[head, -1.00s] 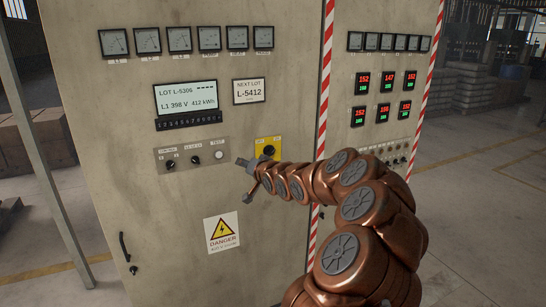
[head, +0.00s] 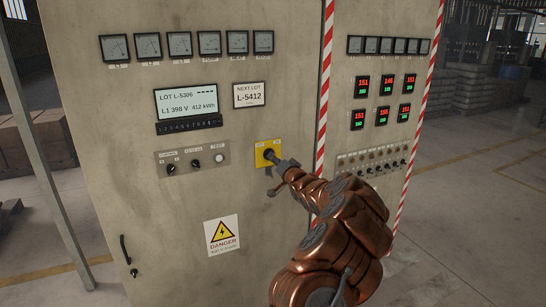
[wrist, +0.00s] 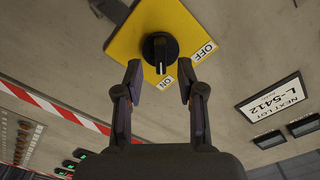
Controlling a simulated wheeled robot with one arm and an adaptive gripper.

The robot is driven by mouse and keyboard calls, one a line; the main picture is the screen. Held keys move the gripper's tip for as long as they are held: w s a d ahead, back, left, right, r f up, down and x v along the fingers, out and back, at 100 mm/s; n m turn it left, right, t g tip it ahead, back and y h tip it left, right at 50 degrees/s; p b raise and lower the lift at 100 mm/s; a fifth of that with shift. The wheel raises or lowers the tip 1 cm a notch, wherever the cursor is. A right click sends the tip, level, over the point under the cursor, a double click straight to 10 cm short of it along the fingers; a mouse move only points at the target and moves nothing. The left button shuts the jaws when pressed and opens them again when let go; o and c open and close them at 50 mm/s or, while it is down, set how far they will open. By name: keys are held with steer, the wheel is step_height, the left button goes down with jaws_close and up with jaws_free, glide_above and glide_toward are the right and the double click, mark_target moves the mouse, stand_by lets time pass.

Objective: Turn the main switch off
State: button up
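The main switch is a black rotary knob (wrist: 160,50) on a yellow plate (head: 264,153) on the cabinet front. In the wrist view the plate shows an OFF label (wrist: 203,52) and an ON label (wrist: 166,82); the knob's white mark points toward ON. My gripper (wrist: 160,82) is open, its two fingers on either side of the ON label, with the tips just short of the knob. In the head view my gripper (head: 276,176) is at the plate's right edge and partly covers the knob area.
Left of the plate is a small panel with two knobs and a TEST button (head: 219,157). Above are an L-5412 sign (head: 249,94) and a lot display (head: 186,102). A danger sign (head: 222,235) is below. A second cabinet with red and green readouts (head: 383,116) stands right.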

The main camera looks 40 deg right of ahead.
steer(key=shift+p+x, duration=0.3)
steer(key=shift+x, duration=1.1)
jaws_close()
